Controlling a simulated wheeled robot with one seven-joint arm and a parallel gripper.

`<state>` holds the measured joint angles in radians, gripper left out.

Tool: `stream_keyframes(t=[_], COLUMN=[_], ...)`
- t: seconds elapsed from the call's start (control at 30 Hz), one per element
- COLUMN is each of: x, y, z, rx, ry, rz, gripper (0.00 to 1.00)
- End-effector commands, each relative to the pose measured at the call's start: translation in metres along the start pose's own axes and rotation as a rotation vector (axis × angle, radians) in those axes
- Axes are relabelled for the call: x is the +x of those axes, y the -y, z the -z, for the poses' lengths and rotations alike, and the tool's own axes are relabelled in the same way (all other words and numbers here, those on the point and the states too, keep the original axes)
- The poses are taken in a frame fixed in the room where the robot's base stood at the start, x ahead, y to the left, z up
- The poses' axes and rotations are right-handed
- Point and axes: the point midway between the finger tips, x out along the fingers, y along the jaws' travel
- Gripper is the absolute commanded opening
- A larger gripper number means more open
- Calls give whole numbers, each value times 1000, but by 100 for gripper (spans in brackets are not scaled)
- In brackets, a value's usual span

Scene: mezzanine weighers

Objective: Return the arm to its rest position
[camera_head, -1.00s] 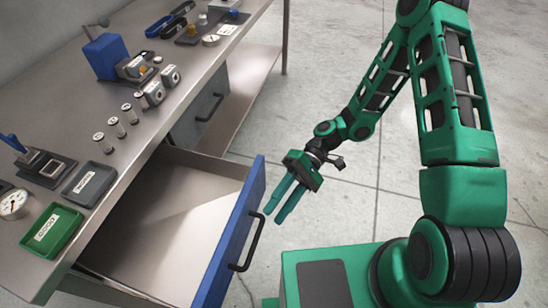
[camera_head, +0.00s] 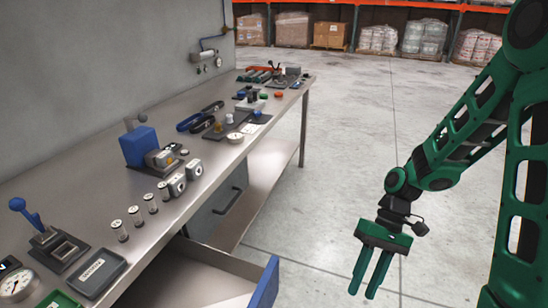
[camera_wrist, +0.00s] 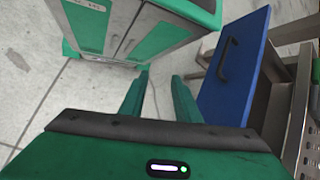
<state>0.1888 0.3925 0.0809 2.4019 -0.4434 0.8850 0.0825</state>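My gripper (camera_head: 370,274) hangs over the open floor to the right of the workbench in the head view, its two green fingers pointing down. The fingers are apart with nothing between them. In the wrist view the fingers (camera_wrist: 160,97) also show a clear gap, with floor between and beyond them. The open drawer with a blue front (camera_head: 266,285) is to the left of my gripper and apart from it. That blue front with its black handle also shows in the wrist view (camera_wrist: 245,65).
The metal workbench (camera_head: 80,195) carries a blue box (camera_head: 138,146), several small cylinders, a gauge (camera_head: 16,283) and a dark tray (camera_head: 98,272). The open drawer juts out from the bench front. The concrete floor (camera_head: 345,140) is clear up to the pallet racks (camera_head: 330,35) at the back.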

Motion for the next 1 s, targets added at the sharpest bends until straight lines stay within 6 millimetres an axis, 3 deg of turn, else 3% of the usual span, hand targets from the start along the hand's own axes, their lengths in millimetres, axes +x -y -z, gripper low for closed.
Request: stream_keyframes(t=[0.2,0.5,0.7,1.0], x=[-50,-106,-131,-144], y=[-35,-74,-94,-114], z=[-28,-84,-131,-187], rx=[121,304,431,580], ry=[-144,-336,-461,-598], rz=[-117,-219,-249,-244], gripper=[29,29,29,29])
